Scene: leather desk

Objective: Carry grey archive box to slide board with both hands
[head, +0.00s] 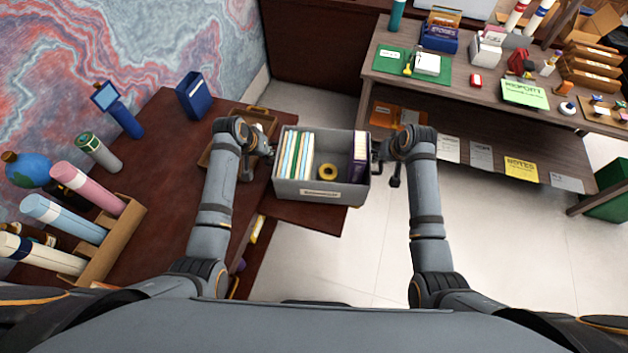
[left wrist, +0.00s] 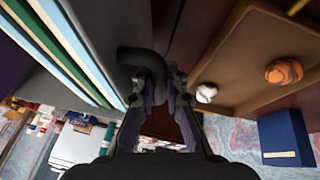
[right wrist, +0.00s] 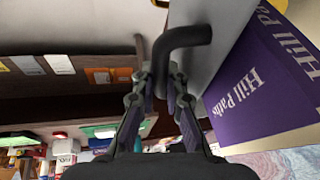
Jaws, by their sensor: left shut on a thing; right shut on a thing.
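The grey archive box (head: 290,189) is upright between my two arms in the head view. It holds several upright folders, a yellow tape roll (head: 327,172) and a purple book (head: 360,160). My left gripper (head: 268,152) is shut on the box's dark left handle (left wrist: 140,58). My right gripper (head: 379,156) is shut on the dark right handle (right wrist: 185,38). The red-brown slide board (head: 305,215) sticks out from the desk, below and partly hidden by the box. The box's right part reaches past the board's right edge. I cannot tell whether they touch.
The dark red desk (head: 160,180) on the left carries a brown tray (left wrist: 235,75) close beside my left gripper, a blue holder (head: 194,95) and several tubes. A shelf table (head: 460,95) with stationery stands at the back right. Pale floor (head: 480,250) is clear on the right.

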